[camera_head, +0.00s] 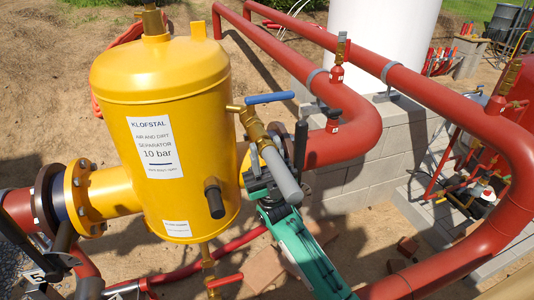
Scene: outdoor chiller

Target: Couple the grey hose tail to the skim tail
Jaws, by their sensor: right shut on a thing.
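The grey hose tail (283,178) is a short grey cylinder, tilted, in front of the pipe flange right of the yellow separator. My right gripper (262,188), on a green arm from the bottom, is shut on it. The gripper's dark jaws partly hide its left side. The skim tail, which I take to be the brass fitting (253,125) below the blue-levered valve, sticks out from the separator's right side. The hose tail's upper end lies at the brass fitting's lower end in the picture. I cannot tell whether they touch or are joined. My left gripper is not in view.
The yellow separator (205,95) stands left of the hose tail. The blue lever (271,98) is just above it. A thick red pipe (345,140) runs close on the right. A red-handled drain valve (225,282) is below. Block walls (365,170) stand behind.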

